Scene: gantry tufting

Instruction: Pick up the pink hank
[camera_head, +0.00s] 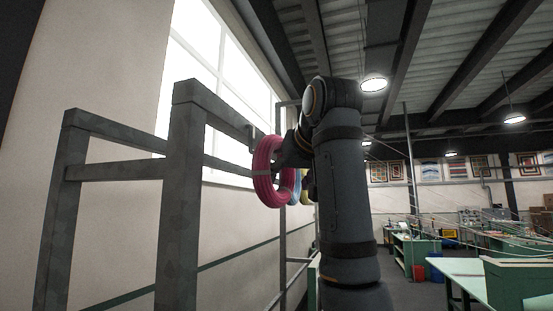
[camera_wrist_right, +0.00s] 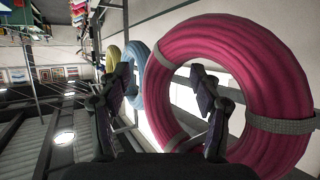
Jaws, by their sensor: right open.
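The pink hank (camera_head: 264,180) is a thick ring with grey ties, hanging at the grey metal rack in the head view. It fills the right of the right wrist view (camera_wrist_right: 285,75). My right gripper (camera_head: 290,153) is beside the hank, partly hidden by the hank and my arm. In the wrist view its open fingers (camera_wrist_right: 160,78) stand on either side of the hank's left strand; one finger overlaps the ring's opening. I cannot tell whether they touch it. My left gripper is not in view.
A blue hank (camera_wrist_right: 136,72) and a yellow hank (camera_wrist_right: 112,59) hang beyond the pink one. The grey rack (camera_head: 183,200) has a thick post at the left, near a wall and window. Green worktables (camera_head: 460,272) stand far to the right.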

